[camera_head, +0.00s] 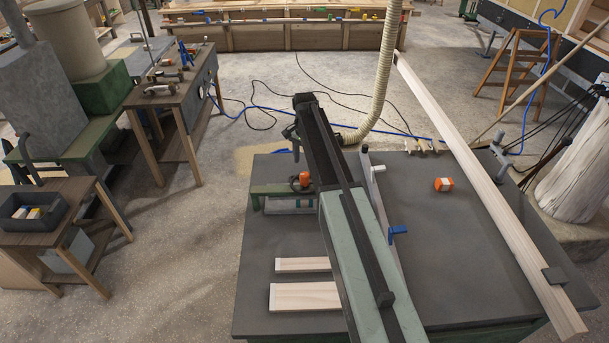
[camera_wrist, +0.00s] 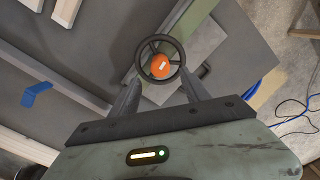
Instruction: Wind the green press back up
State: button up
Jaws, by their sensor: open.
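The green press (camera_head: 268,190) stands on the dark grey bench, left of my arm in the head view, with an orange part (camera_head: 303,180) near its top. In the wrist view its dark spoked handwheel (camera_wrist: 145,70) is seen face on, with an orange round piece (camera_wrist: 160,66) at or behind its centre. My gripper (camera_wrist: 160,80) is open, with one finger on each side of the wheel's lower half. I cannot tell whether the fingers touch the rim. My arm covers part of the press and my gripper in the head view.
A pale hose (camera_head: 385,80) rises behind. Cables (camera_head: 255,108) lie on the floor.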

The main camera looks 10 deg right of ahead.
aim_at(305, 174)
notch_tip(305, 174, down, 8)
jog(key=b, duration=0.7)
jog(key=shift+r, duration=0.25)
grip_shut()
